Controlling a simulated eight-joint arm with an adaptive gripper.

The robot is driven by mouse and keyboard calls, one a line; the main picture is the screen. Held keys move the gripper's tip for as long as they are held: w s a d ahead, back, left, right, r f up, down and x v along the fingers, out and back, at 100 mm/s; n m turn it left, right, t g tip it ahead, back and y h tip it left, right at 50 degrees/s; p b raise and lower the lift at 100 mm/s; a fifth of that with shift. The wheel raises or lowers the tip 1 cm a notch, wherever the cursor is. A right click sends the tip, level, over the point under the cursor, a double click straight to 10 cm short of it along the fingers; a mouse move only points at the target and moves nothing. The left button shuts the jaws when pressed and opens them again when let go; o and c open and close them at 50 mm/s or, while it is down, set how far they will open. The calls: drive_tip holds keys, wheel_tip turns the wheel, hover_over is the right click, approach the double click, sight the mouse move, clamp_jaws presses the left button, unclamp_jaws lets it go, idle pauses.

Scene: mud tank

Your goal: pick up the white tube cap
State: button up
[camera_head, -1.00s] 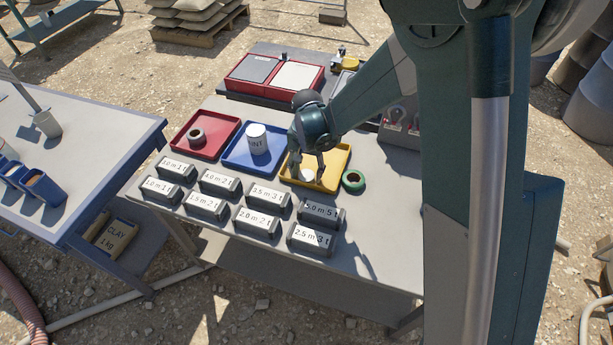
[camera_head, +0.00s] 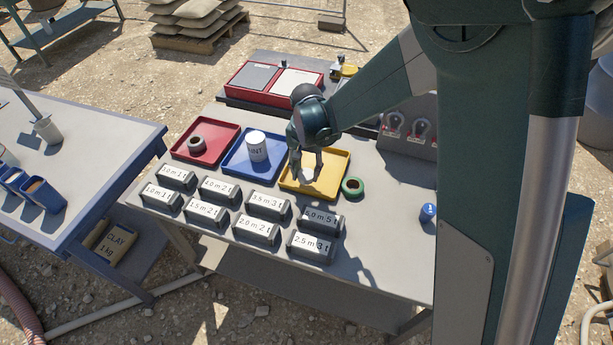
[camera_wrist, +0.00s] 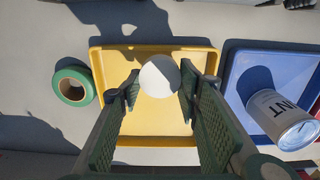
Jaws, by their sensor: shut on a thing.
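The white tube cap (camera_wrist: 158,75) is a round white disc between my fingertips in the wrist view, above the yellow tray (camera_wrist: 205,60). My gripper (camera_wrist: 160,84) is shut on it, with one green ribbed finger at each side. In the head view, my gripper (camera_head: 306,166) points down over the yellow tray (camera_head: 340,160); the cap is too small there to make out clearly. How high the cap is above the tray floor I cannot tell.
A green tape roll (camera_head: 352,187) lies right of the yellow tray. A blue tray (camera_head: 233,165) holds a white paint can (camera_head: 257,147); a red tray (camera_head: 222,132) holds another roll. Several labelled grey blocks (camera_head: 256,230) stand in front.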

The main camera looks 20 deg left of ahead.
sight(306, 173)
drive_tip(key=shift+r+p, duration=0.3)
drive_tip(key=shift+r, duration=2.55)
